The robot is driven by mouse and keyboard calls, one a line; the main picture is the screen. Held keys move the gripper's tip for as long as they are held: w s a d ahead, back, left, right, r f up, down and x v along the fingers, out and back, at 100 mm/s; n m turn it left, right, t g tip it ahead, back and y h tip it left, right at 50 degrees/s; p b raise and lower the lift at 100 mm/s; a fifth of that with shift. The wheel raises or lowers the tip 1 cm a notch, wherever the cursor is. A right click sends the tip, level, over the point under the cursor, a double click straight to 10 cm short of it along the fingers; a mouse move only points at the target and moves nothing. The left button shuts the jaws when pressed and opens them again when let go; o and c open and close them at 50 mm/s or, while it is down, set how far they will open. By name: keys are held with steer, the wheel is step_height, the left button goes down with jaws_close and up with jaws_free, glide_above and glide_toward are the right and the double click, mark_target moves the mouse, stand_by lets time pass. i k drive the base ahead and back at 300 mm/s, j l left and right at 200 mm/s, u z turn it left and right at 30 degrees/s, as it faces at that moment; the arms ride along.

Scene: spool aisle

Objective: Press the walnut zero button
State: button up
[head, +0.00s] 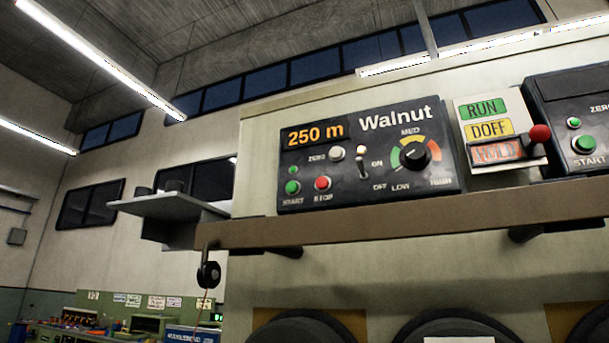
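The walnut zero button (336,153) is a round, whitish button right of the word "ZERO", below the display. Left of and below it are a green start button (292,187) and a red stop button (322,183). A toggle switch (362,162) marked ON and OFF stands to its right. My gripper is not in view, and nothing covers the button.
A brown rail (400,224) runs across the machine below the panel. A RUN/DOFF/HOLD plate (487,106) with a red-knobbed lever (539,134) is at right, beside another dark panel (574,88) with its own green start button. A grey shelf (168,206) juts out at left.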

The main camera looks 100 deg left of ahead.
mark_target(336, 152)
steer(key=u, duration=0.45)
steer(key=l+u, duration=0.1)
steer(key=u, duration=0.4)
steer(key=k+u, duration=0.1)
steer(key=u, duration=0.8)
steer(key=k+j+u, duration=0.2)
steer(key=j+u, duration=0.25)
steer(key=u, duration=0.15)
